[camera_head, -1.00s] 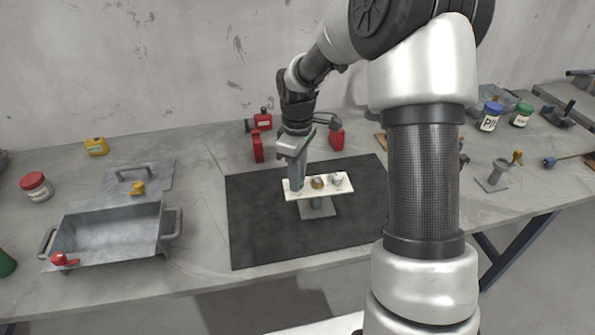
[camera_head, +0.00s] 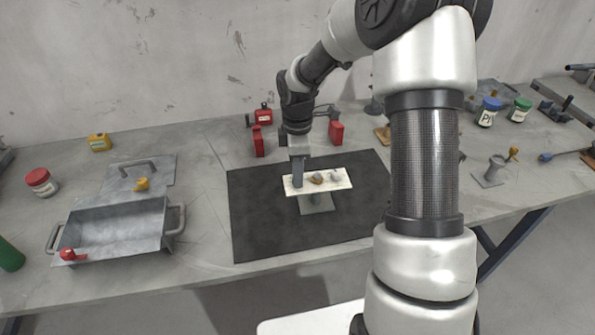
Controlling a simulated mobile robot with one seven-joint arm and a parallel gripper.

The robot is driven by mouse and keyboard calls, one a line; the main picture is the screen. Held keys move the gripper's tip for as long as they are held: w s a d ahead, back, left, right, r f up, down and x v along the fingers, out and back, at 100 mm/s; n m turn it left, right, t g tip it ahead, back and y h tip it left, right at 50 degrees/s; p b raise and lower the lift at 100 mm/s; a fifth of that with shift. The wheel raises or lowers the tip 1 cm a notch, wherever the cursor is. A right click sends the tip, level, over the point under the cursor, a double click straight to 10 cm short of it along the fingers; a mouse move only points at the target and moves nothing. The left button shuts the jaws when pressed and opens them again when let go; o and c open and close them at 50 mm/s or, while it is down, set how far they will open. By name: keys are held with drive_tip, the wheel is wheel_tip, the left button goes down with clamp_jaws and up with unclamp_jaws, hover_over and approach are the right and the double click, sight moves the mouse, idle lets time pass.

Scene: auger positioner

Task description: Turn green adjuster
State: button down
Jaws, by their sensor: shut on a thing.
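A white plate (camera_head: 343,186) stands on a grey stand (camera_head: 317,204) on the black mat. It carries a brass-coloured knob (camera_head: 317,178) near its middle and a pale grey knob (camera_head: 336,175) to the right. My gripper (camera_head: 297,184) points down at the left end of the plate, its fingers shut at the spot of the green adjuster. The adjuster itself is hidden behind the fingers now; a bit of green showed there a second ago.
The black mat (camera_head: 265,225) is clear around the stand. Red blocks (camera_head: 258,141) (camera_head: 336,132) stand behind it. A grey metal box (camera_head: 115,228) with its lid behind is on the left. Jars (camera_head: 489,112) (camera_head: 41,182) stand farther off.

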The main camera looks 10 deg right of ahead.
drive_tip(key=c, duration=1.5)
unclamp_jaws()
wheel_tip(320, 180, up, 18)
drive_tip(key=shift+f+p, duration=0.25)
drive_tip(key=shift+p, duration=0.2)
